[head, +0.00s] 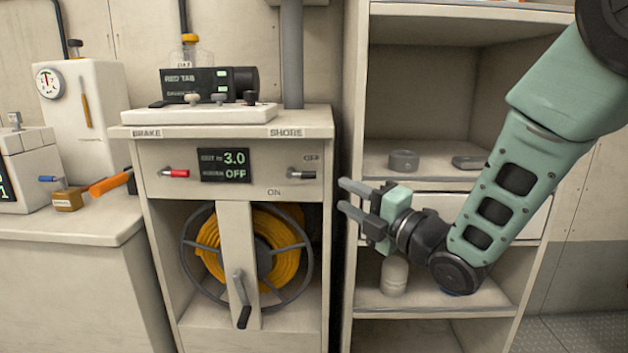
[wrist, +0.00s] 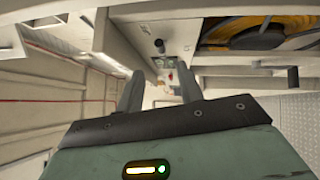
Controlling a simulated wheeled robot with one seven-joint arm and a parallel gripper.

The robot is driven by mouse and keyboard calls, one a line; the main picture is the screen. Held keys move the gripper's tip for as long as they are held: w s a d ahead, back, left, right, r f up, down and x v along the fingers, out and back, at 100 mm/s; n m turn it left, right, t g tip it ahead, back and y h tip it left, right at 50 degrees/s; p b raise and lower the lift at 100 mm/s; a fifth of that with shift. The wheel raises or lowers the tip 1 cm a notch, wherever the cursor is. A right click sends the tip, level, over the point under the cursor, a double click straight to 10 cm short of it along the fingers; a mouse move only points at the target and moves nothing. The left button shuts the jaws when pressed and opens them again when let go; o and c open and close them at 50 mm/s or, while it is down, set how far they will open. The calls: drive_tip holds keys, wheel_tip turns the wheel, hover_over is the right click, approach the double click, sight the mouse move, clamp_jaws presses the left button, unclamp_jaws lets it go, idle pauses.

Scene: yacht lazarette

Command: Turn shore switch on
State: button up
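The shore switch (head: 302,174) is a small dark lever on the right of the cabinet's front panel, under the SHORE label. It points roughly sideways to the right, with OFF printed above and ON below. The display beside it (head: 224,165) reads 3.0 and OFF. My gripper (head: 341,196) is open and empty, its two fingers pointing left, just right of the switch and slightly lower, apart from it in the head view. In the wrist view, a dark knob that looks like the switch (wrist: 160,46) lies beyond the open fingers (wrist: 160,88).
A red-handled brake lever (head: 174,173) sits on the panel's left. Below is a yellow hose reel (head: 208,232) with a crank handle (head: 243,302). The shelf unit (head: 430,309) to the right holds a pale jar (head: 394,275) under my gripper. A white ledge with knobs (head: 200,115) tops the cabinet.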

sight(311, 178)
drive_tip(key=x, duration=1)
drive_tip(key=shift+w+a, duration=0.1)
clamp_jaws()
